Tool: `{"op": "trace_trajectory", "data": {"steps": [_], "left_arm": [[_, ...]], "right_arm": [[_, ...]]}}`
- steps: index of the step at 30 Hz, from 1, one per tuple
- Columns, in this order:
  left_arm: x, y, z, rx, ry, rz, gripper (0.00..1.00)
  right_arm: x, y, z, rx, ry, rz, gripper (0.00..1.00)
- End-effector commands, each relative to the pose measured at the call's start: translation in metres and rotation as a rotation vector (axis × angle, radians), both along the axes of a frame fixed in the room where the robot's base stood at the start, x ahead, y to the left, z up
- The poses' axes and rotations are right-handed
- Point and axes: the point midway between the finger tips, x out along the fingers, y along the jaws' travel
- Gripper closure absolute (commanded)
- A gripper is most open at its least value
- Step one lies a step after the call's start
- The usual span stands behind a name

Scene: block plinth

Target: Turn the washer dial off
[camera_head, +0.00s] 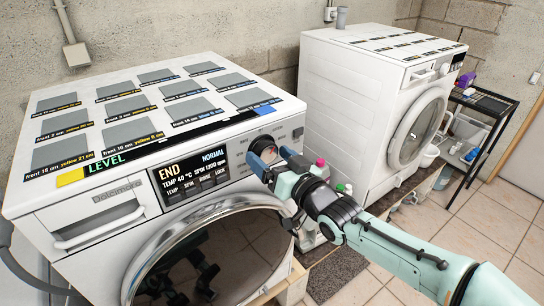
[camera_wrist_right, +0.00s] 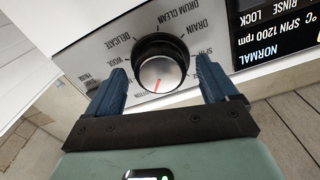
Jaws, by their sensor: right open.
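The washer dial (camera_wrist_right: 161,66) is a round knob with a black rim, a silver face and a red mark that points toward my gripper in the right wrist view. Printed labels such as DELICATE, DRAIN and DRUM CLEAN ring it. My right gripper (camera_wrist_right: 164,76) is open, with one blue finger on each side of the dial and small gaps visible. In the head view the right gripper (camera_head: 270,160) is at the front panel of the near washer (camera_head: 40,195) and partly hides the dial. The display (camera_head: 190,175) reads END, NORMAL, 40 °C, 1200 rpm. My left gripper is out of view.
A black rack (camera_head: 490,120) stands farther right. Open tiled floor (camera_head: 465,230) lies at the lower right.

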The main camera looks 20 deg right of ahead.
Motion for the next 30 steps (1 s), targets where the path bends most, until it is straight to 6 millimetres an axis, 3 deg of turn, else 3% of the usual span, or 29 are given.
{"op": "trace_trajectory", "data": {"steps": [8,13,14,23,30], "left_arm": [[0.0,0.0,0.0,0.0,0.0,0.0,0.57],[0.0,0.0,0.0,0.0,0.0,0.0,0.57],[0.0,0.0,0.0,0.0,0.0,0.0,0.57],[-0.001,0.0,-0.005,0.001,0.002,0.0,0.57],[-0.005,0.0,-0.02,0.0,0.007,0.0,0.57]], "right_arm": [[0.001,0.001,0.0,0.0,0.0,0.0,0.14],[0.001,0.001,0.0,0.0,0.0,0.0,0.66],[0.001,0.001,0.0,0.0,0.0,0.0,0.7],[0.001,0.0,-0.001,-0.029,-0.011,0.0,0.7],[0.001,0.0,-0.003,-0.149,-0.055,0.001,0.7]]}}
